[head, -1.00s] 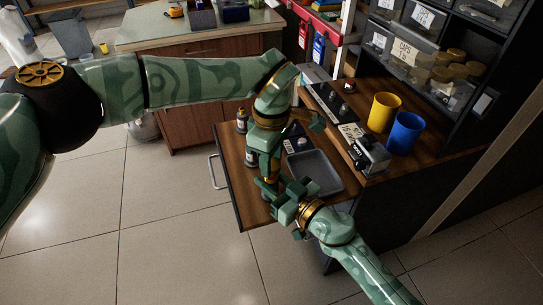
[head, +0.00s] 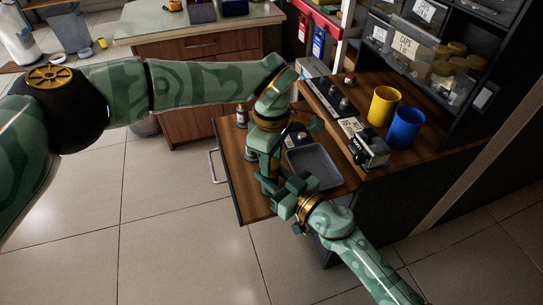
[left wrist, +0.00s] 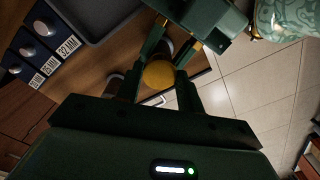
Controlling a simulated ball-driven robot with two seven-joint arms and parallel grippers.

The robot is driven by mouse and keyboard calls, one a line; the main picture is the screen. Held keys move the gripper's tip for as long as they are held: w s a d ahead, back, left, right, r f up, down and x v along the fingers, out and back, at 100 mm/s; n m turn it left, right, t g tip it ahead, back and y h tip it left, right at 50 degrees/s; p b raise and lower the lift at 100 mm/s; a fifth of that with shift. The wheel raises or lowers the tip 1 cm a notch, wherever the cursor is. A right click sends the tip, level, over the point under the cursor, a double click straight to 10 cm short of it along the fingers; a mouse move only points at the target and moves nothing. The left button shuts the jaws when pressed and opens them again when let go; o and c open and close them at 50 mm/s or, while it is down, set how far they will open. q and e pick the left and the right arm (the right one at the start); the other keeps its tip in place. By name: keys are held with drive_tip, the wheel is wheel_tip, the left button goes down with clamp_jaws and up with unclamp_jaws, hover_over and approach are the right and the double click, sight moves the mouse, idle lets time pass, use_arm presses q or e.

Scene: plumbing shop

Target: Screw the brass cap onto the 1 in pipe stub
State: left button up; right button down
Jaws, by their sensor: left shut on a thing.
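My left gripper (head: 268,180) points down over the pulled-out drawer board. In the left wrist view its fingers (left wrist: 160,78) are shut on a round, yellow-gold brass cap (left wrist: 158,74). A dark shape shows just beyond the cap; I cannot tell whether it is the pipe stub or whether the cap touches it. My right gripper (head: 286,197) comes in from the lower right, close to the left one; it also shows at the top of the left wrist view (left wrist: 208,22). Its fingertips are hidden, so its hold is unclear. I cannot pick out the 1 in pipe stub for certain.
A grey tray (head: 314,166) lies on the board, with small bottles (head: 242,116) at its far left. A grey clamp-like device (head: 369,151), a yellow cup (head: 383,106) and a blue cup (head: 405,129) stand on the bench. A clear caps bin (head: 440,75) is behind.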

use_arm(q)
drive_tip(key=shift+f, duration=0.55)
drive_tip(key=m, duration=1.1)
drive_tip(key=shift+m, duration=0.3)
drive_tip(key=m, duration=0.5)
drive_tip(key=shift+a, duration=0.1)
drive_tip(key=o, duration=1)
